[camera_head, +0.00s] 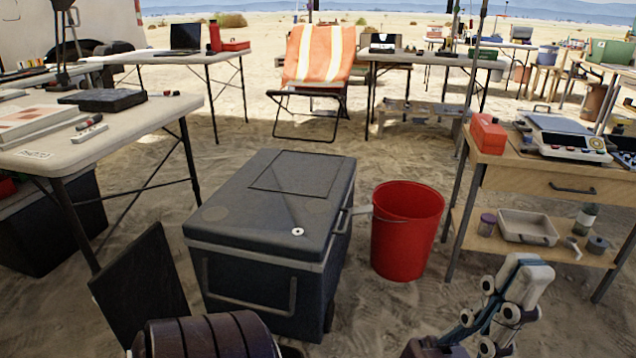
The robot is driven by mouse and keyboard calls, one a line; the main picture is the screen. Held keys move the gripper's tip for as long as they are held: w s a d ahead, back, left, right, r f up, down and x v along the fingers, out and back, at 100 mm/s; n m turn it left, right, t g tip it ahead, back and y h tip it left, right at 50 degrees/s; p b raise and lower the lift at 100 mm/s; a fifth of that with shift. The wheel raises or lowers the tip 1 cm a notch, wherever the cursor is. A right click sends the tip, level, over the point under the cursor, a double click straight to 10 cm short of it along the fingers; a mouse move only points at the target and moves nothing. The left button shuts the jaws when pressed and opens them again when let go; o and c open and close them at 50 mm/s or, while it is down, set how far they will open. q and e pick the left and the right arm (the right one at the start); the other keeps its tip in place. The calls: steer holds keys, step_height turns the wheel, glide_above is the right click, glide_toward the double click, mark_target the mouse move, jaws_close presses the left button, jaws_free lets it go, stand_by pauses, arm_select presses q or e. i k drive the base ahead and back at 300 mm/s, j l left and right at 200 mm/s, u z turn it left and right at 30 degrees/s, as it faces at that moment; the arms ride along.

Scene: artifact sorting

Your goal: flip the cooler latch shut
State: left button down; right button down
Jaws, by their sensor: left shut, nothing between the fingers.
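A dark grey cooler (265,215) stands on the sand in the middle, its lid (240,208) lying flat on the body. A bar handle (250,305) is on its near face. A small light grey part (361,210) sticks out at its right side below the lid rim; I cannot tell whether it is the latch or how it is set. My left gripper (525,275) is at the lower right, well right of the cooler and apart from it. It is shut and empty, with pale pads and dark links. My right gripper is not in view.
A red bucket (406,230) stands close to the cooler's right side. A wooden bench (500,160) with a scale (565,140) is at the right. A white table (110,130) is at the left. An orange-draped chair (318,60) is behind. A black panel (140,285) stands left of the cooler.

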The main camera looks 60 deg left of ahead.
mark_target(368, 209)
steer(key=i+u, duration=0.15)
steer(key=u, duration=0.35)
steer(key=i+u, duration=0.2)
steer(key=u, duration=0.3)
steer(key=i+u, duration=0.15)
steer(key=u, duration=0.35)
steer(key=i+l+u, duration=0.1)
steer(key=u, duration=0.4)
steer(key=i+l+u, duration=0.2)
steer(key=u, duration=0.2)
steer(key=i+l+u, duration=0.3)
steer(key=u, duration=0.15)
